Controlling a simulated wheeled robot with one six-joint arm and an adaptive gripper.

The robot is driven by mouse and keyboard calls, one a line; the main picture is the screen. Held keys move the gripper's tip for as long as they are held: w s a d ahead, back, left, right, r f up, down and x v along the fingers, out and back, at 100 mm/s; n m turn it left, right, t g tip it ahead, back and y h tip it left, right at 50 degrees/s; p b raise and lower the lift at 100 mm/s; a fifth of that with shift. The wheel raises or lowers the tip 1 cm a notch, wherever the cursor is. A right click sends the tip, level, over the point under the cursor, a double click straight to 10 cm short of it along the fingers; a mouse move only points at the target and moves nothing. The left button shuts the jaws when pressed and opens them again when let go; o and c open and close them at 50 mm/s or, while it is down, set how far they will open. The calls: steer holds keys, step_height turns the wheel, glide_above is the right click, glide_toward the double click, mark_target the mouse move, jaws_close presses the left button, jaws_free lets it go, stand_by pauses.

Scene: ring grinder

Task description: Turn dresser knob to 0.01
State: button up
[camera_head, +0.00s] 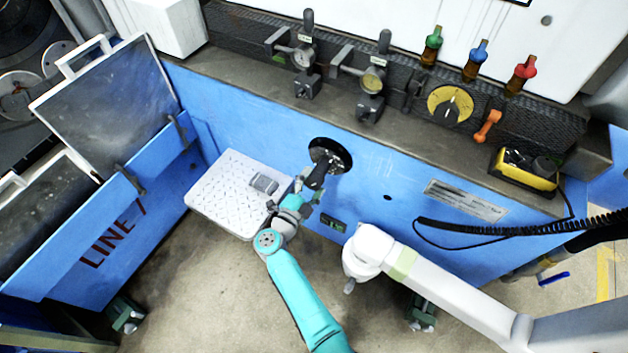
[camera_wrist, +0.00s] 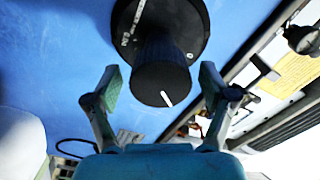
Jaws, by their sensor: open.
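A black round knob (camera_wrist: 162,72) with a short white mark on its front sits on a wider black disc (camera_wrist: 188,22) on the blue panel. In the head view the black disc (camera_head: 338,152) shows on the blue front, partly covered by my arm's end. My gripper (camera_wrist: 160,90) is open, one finger on each side of the knob's front end, with gaps visible on both sides. In the head view my gripper (camera_head: 312,184) is just in front of the disc. The white mark points down and slightly right in the wrist view. Scale numbers are not readable.
A yellow dial (camera_head: 450,105), an orange handle (camera_head: 487,126) and coloured bottles stand on the ledge above. A white textured plate (camera_head: 225,190) is left of my arm. A white robot-like arm (camera_head: 430,275) extends at the right. A coiled black cable (camera_head: 520,228) hangs at right.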

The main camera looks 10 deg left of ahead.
steer(key=v, duration=1.1)
steer(key=shift+s, duration=0.25)
steer(key=s+d+r+n+t+y, duration=0.25)
steer(key=s+d, duration=0.25)
steer(key=d, duration=0.6)
steer(key=s+d+r+n+t+y, duration=0.15)
steer(key=s+d+n, duration=0.35)
steer(key=d, duration=0.6)
steer(key=s+d+r+n+g, duration=0.2)
steer(key=s+d+r+n, duration=0.1)
steer(key=s, duration=0.6)
steer(key=s+d+r+n+g+y, duration=0.1)
steer(key=s+d+r+n+g, duration=0.1)
steer(key=s, duration=0.7)
steer(key=s+d+r+n+g+y, duration=0.1)
steer(key=s+d+r+n, duration=0.3)
steer(key=s, duration=0.5)
steer(key=shift+s+r+g, duration=0.25)
steer(key=shift+r+g, duration=0.35)
steer(key=shift+r, duration=0.25)
